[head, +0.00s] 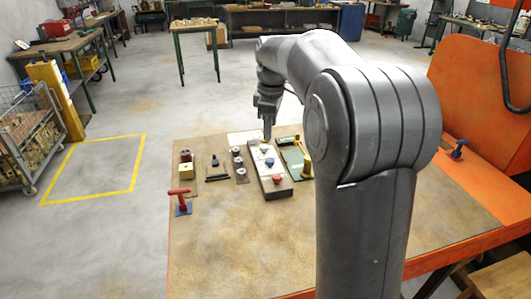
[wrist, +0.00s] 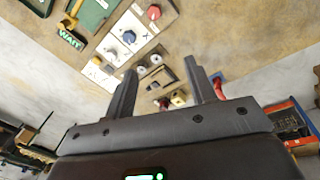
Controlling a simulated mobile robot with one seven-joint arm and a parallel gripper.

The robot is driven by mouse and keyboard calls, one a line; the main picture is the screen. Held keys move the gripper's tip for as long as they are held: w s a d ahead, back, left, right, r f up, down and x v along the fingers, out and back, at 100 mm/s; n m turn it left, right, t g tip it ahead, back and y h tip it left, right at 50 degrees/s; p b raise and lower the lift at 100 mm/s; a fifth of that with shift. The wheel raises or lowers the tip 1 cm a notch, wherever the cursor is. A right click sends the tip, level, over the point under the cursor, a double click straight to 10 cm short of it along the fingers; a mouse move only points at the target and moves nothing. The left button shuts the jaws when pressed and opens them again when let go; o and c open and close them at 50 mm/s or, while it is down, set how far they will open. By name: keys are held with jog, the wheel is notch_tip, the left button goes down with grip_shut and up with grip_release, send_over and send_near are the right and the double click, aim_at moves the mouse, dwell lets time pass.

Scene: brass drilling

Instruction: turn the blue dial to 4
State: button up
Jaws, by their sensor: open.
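The blue dial (head: 269,162) is the middle knob on a long narrow panel (head: 286,189) on the table. In the wrist view the blue dial (wrist: 129,37) sits on a white plate, left of and beyond the fingertips. Its scale and pointer are too small to read. My gripper (head: 267,132) points down over the panel's far end, apart from the blue dial. In the wrist view my gripper (wrist: 161,68) has its two fingers spread with nothing between them. A red dial (head: 277,179) is at the panel's near end; a third knob (wrist: 97,60) is at its other end.
A green board (head: 292,158) with a yellow handle stands right of the panel. Left are a strip of round knobs (head: 238,163), a dark part (head: 214,168), a yellow block (head: 186,172) and a red T-handle (head: 179,196). The table's near left is clear.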

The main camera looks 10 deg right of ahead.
aim_at(270, 160)
jog(key=w+d+f+n+g, duration=0.25)
jog(key=w+f+n, duration=0.25)
jog(key=w+f, duration=0.6)
jog(key=shift+t, duration=0.35)
jog(key=f, duration=0.6)
jog(key=w+f, duration=0.1)
jog(key=f, duration=0.2)
jog(key=shift+d+f, duration=0.4)
jog(key=shift+c, duration=0.3)
jog(key=c, duration=0.9)
